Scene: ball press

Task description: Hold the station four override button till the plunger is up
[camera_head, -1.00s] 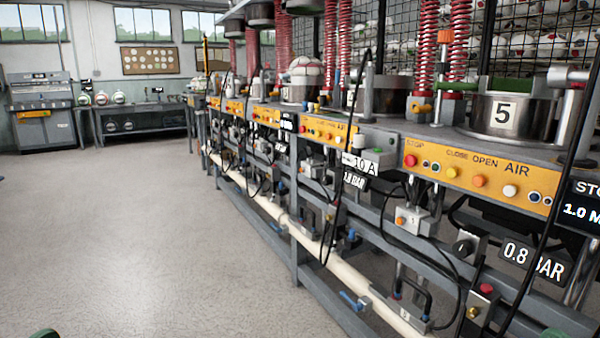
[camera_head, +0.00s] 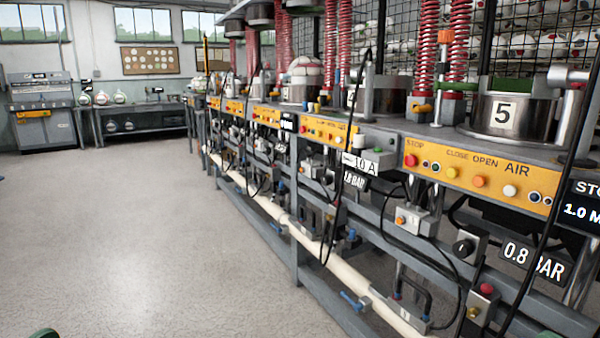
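The station with the 5 label (camera_head: 502,115) is nearest, at the right. The station to its left, with a yellow panel (camera_head: 325,131) of small coloured buttons, seems to be station four; its number is not readable. Its override button cannot be told apart from the other small controls. A grey cylinder (camera_head: 390,101) stands above that panel; I cannot tell the plunger or its height. Neither gripper shows; only small green pieces, perhaps of my arms, are at the bottom edge.
The grey frame carries a white pipe (camera_head: 352,279) low along the aisle and hanging black cables. A box with a red button (camera_head: 486,289) and a 0.8 BAR sign (camera_head: 534,263) are at the right. The floor (camera_head: 150,240) at the left is clear.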

